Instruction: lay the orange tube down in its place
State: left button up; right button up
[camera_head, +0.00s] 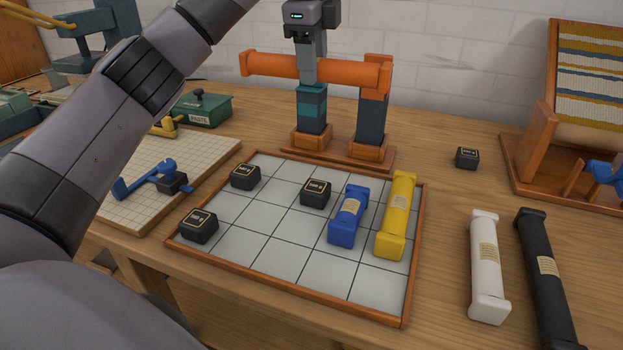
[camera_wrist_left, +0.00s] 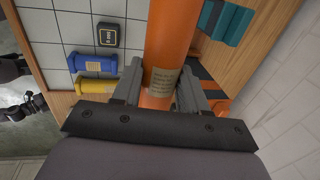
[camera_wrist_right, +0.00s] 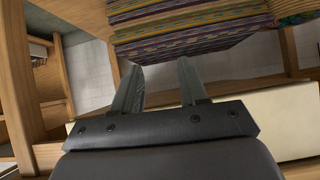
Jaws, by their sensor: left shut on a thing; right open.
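The orange tube (camera_head: 268,65) is level, held across in front of or over a stand with two stacked posts (camera_head: 312,112). My left gripper (camera_head: 309,72) is shut on its middle, near the paper label (camera_wrist_left: 162,82). Whether the tube touches the posts I cannot tell. The left wrist view shows the tube (camera_wrist_left: 172,30) between the left fingers (camera_wrist_left: 160,80). On the gridded tray (camera_head: 285,262) lie a blue tube (camera_head: 348,217) and a yellow tube (camera_head: 397,212). My right gripper (camera_wrist_right: 160,78) is open and empty, below striped cloth.
Three black blocks stand on the tray, one near its middle (camera_head: 315,192). A white tube (camera_head: 487,268) and a black tube (camera_head: 547,275) lie to the right. A small black block (camera_head: 466,158) and a wooden loom (camera_head: 523,170) stand farther back. A gridded board (camera_head: 205,165) lies left.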

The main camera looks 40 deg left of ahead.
pick_arm(q)
jog(key=b, duration=0.4)
send_over(314, 174)
notch_tip(314, 174, down, 13)
jog(key=shift+s+f, duration=0.45)
jog(key=shift+f, duration=0.3)
notch_tip(314, 174, down, 5)
jog(key=shift+f+b, duration=0.1)
jog(key=shift+b, duration=0.85)
jog(key=shift+d, duration=0.1)
pick_arm(e)
jog(key=shift+w+a+f+n+t+y, duration=0.2)
jog(key=shift+w+a+f, duration=0.15)
jog(key=shift+a+f, duration=0.25)
jog(key=shift+w+a+f+n+t+y, duration=0.1)
jog(key=shift+w+a+f+t+y, duration=0.15)
jog(key=shift+a+f, duration=0.3)
pick_arm(q)
jog(key=shift+f, duration=0.1)
pick_arm(e)
jog(key=shift+r, duration=0.2)
pick_arm(q)
jog(key=o, duration=1.1)
jog(key=shift+f, duration=0.1)
jog(key=shift+o, duration=0.4)
pick_arm(e)
jog(key=shift+d+f, duration=0.1)
jog(key=shift+f, duration=0.2)
jog(key=shift+f, duration=0.15)
